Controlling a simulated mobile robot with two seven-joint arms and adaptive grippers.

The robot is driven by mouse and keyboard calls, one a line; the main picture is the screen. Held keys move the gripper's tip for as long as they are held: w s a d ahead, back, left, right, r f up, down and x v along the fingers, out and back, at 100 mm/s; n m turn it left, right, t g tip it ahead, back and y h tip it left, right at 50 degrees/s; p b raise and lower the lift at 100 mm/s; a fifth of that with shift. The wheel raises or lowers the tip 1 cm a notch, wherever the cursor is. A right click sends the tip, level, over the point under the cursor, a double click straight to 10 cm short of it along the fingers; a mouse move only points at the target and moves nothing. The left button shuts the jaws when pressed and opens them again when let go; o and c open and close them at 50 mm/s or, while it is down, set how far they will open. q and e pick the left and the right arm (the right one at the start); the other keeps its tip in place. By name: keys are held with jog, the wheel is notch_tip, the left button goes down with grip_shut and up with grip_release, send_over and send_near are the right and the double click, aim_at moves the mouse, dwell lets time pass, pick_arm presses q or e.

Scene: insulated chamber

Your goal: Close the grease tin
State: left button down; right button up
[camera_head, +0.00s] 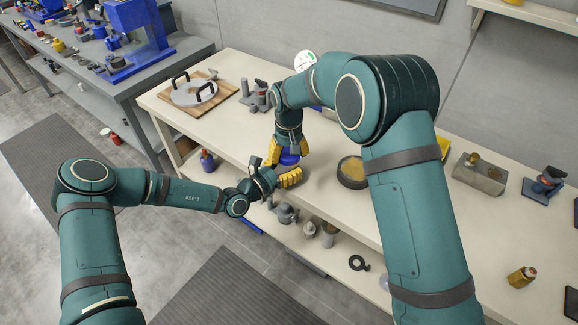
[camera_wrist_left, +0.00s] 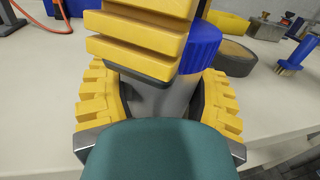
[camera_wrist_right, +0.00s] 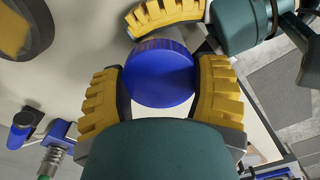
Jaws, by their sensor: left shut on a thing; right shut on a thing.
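The grease tin has a grey round body (camera_wrist_left: 175,98) and a blue lid (camera_wrist_right: 160,75). My left gripper (camera_wrist_left: 160,100) is shut around the body, with one yellow finger on each side. My right gripper (camera_wrist_right: 162,88) is shut on the blue lid from above, its fingers on opposite sides of the rim. In the head view the lid (camera_head: 289,158) shows between the two grippers near the bench's front edge. The lid is at the top of the body; I cannot tell whether it is fully seated. The fingers hide much of the body.
A dark round dish (camera_head: 342,178) with tan contents stands on the bench (camera_head: 325,205) just right of the grippers. A wooden board (camera_head: 180,110) with a handled disc lies at the back left. A grey block (camera_head: 478,178) stands farther right.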

jog(key=m, duration=0.5)
jog(key=shift+m, duration=0.4)
jog(key=o, duration=1.4)
jog(key=shift+c, duration=0.2)
notch_tip(320, 180, up, 12)
pick_arm(q)
grip_release()
jog(key=v, duration=1.2)
